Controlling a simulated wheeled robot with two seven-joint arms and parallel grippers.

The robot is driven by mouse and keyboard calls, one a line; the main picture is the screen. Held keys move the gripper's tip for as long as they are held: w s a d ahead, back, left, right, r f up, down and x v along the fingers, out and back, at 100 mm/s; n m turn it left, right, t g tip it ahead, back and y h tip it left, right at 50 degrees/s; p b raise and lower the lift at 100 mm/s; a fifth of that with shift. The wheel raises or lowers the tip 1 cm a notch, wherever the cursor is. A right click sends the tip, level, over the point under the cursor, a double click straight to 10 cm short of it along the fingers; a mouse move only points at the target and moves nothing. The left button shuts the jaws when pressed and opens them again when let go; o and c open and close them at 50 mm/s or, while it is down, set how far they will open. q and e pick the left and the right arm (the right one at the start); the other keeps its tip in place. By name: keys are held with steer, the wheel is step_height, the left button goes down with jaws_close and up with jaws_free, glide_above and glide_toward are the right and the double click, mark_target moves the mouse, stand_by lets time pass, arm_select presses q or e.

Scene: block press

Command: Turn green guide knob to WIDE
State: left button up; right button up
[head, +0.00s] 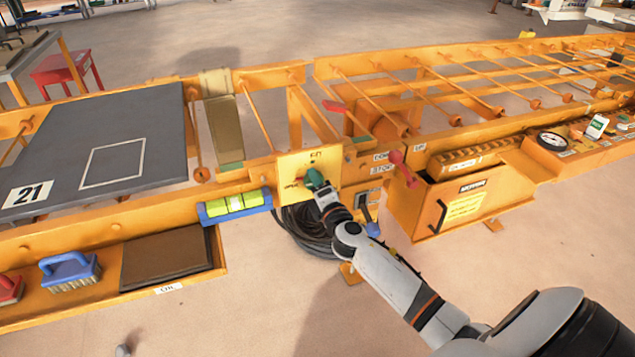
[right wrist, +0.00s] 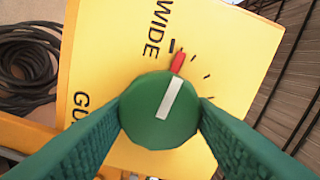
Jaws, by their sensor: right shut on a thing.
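The green guide knob (right wrist: 160,108) sits on a yellow panel (head: 325,161) on the front of the orange conveyor frame. In the right wrist view the knob has a white stripe and a red pointer (right wrist: 178,62). The pointer tip lies just right of the thick black tick (right wrist: 171,46) beside the word WIDE (right wrist: 153,38). Thinner ticks follow to its right. My right gripper (right wrist: 160,112) is shut on the knob, with one green finger on each side. In the head view it largely hides the knob (head: 314,177). My left gripper is not seen.
A blue-framed level (head: 235,205) is fixed left of the panel. A black cable coil (head: 305,230) hangs below it. Open floor lies in front.

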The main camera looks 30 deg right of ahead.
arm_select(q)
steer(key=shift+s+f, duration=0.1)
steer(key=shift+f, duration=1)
arm_select(e)
steer(key=shift+a+n, duration=0.1)
steer(key=shift+n, duration=1.1)
steer(key=o, duration=1)
steer(key=shift+c, duration=0.2)
arm_select(q)
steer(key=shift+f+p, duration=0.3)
steer(key=shift+p, duration=0.1)
arm_select(e)
steer(key=v, duration=1.2)
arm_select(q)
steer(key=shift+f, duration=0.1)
arm_select(e)
steer(key=shift+f, duration=0.1)
